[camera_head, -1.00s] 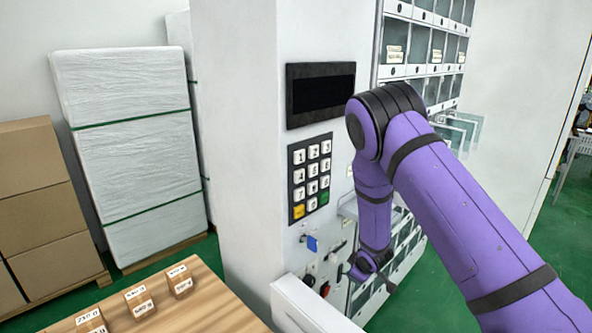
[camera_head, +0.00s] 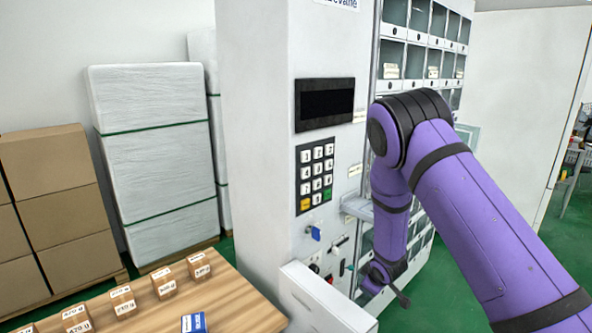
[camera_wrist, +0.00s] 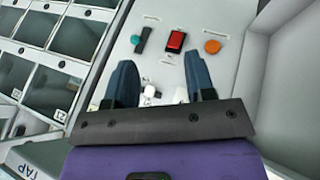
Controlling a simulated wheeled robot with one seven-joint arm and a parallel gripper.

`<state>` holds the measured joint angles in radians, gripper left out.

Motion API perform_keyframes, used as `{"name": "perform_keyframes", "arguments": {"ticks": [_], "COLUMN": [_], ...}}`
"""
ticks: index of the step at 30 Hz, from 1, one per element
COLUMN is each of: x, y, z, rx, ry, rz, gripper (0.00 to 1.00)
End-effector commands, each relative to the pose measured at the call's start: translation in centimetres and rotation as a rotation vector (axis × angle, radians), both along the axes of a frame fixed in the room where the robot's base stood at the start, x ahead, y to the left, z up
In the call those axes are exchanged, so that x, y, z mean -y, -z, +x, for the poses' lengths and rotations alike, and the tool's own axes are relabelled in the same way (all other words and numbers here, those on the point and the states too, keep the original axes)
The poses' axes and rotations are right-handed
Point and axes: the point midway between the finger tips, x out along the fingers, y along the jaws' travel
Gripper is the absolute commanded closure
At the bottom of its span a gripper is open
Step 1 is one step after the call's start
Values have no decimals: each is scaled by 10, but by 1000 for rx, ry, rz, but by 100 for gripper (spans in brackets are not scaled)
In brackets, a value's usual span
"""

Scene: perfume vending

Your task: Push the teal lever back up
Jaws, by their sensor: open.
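The teal lever (camera_wrist: 135,39) shows in the wrist view as a teal tip beside a dark bar on the white panel. It lies beyond the tip of my left finger, with a gap in the picture. My gripper (camera_wrist: 157,62) is open and empty, its two dark blue fingers spread toward the panel. In the head view my gripper (camera_head: 386,281) hangs low in front of the machine's control panel, and a small teal spot, probably the lever (camera_head: 350,267), shows to its left. Contact with the lever cannot be made out.
A red switch (camera_wrist: 175,41) and an orange button (camera_wrist: 212,47) sit beside the lever. White knobs (camera_wrist: 150,92) lie between my fingers in the picture. In the head view are the keypad (camera_head: 315,175), a blue knob (camera_head: 315,233), and a wooden table (camera_head: 245,305) with several small boxes.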

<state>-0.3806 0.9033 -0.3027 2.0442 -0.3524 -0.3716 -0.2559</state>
Motion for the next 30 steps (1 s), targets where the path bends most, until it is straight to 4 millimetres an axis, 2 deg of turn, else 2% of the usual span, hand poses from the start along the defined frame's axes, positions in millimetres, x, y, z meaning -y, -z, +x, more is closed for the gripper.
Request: {"name": "perform_keyframes", "arguments": {"ticks": [8, 14, 23, 30], "x": [6, 15, 34, 49], "y": [-42, -88, -193, -269], "z": [0, -5, -36, -79], "rx": [2, 2, -8, -22], "ry": [66, 138, 295, 407], "rz": [21, 47, 118, 178], "gripper": [50, 50, 50, 50]}}
